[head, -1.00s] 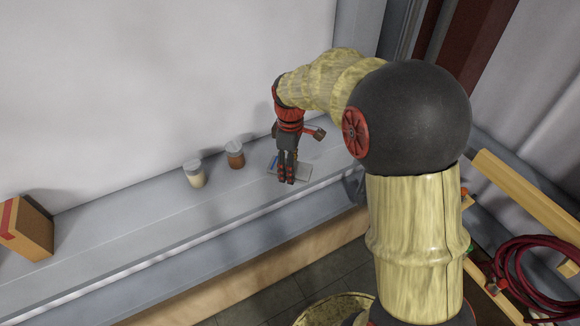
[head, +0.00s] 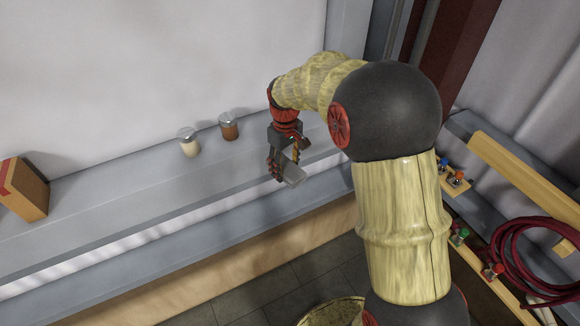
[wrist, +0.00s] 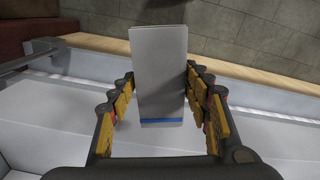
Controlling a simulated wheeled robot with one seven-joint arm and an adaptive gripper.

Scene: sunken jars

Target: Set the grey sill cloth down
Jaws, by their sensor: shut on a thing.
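The grey sill cloth (wrist: 160,65) is a flat folded piece with a blue stripe along one end. My gripper (wrist: 160,85) is shut on it, with fingers along both long sides. In the head view the cloth (head: 294,176) shows at the fingertips of my gripper (head: 279,167), tilted near the front edge of the pale grey sill (head: 120,197). In the wrist view its far end reaches past the sill edge, over the wooden strip and floor. It looks clear of the sill, though the gap is hard to judge.
A cream-filled jar (head: 189,147) and a brown-filled jar (head: 229,130) stand on the sill left of my gripper. A cardboard box (head: 24,188) stands at far left. Bare sill lies between box and jars. A dark red coiled hose (head: 520,262) is at right.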

